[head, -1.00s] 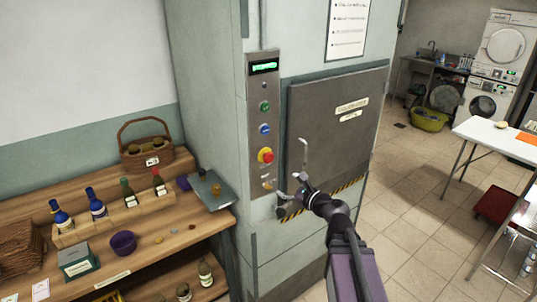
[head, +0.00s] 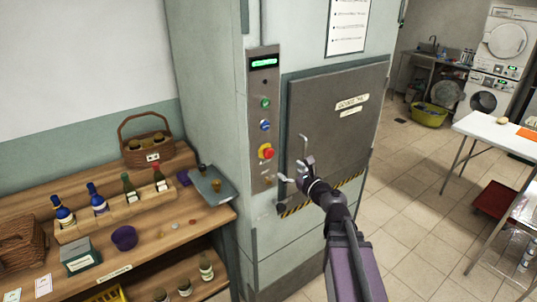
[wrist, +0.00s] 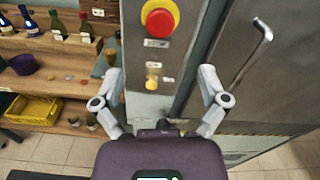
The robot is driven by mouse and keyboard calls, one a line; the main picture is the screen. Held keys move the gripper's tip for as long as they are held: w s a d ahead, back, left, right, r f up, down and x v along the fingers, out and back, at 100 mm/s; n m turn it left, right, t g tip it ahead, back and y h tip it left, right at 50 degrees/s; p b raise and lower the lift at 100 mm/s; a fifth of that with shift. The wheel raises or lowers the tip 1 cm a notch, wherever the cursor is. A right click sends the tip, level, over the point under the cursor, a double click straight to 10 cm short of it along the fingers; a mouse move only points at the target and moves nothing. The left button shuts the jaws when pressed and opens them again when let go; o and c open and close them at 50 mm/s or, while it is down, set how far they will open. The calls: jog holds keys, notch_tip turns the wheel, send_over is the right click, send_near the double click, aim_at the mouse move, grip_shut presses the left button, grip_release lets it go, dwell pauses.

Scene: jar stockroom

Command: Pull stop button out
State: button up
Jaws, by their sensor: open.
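The stop button (head: 266,151) is a red mushroom head on a yellow collar, low on a grey control panel (head: 263,95). In the wrist view the button (wrist: 160,18) is at the top centre, beyond my fingertips. My gripper (head: 294,170) is open and empty, just right of and below the button in the head view. In the wrist view its fingers (wrist: 162,72) spread either side of the panel's lower part, with a small yellow fitting (wrist: 153,75) between them. I see no contact with the button.
A grey metal door (head: 340,125) with a bar handle (wrist: 250,50) is right of the panel. A wooden shelf (head: 190,232) with bottles stands at left. A white table (head: 500,130) is at right. The tiled floor between is open.

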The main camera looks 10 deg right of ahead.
aim_at(270, 155)
jog(key=x, duration=1.2)
grip_shut()
jog(key=shift+s+d, duration=0.35)
jog(key=shift+s, duration=0.25)
grip_release()
jog(key=v, duration=1.2)
dwell(0.5)
